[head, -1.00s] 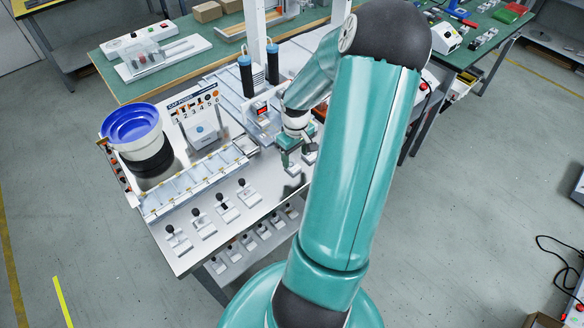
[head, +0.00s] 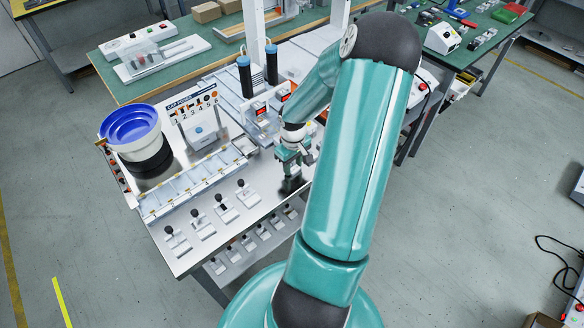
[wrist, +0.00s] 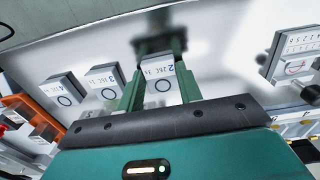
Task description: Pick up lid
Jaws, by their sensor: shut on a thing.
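My gripper (head: 292,171) is over the right part of the silver table's front row. A white labelled block (wrist: 160,85), marked 2, shows between the fingers. Whether the lid touches the table is hard to tell. Similar labelled blocks (wrist: 104,80) (wrist: 62,92) stand to the left in the wrist view. White pieces with black knobs (head: 222,205) stand in a row on the table in the head view.
A blue round bowl feeder (head: 131,125) stands at the table's left. A pale rail (head: 195,183) runs behind the knobbed row. Two dark blue-topped cylinders (head: 271,66) and devices with red displays (head: 262,111) stand behind my gripper.

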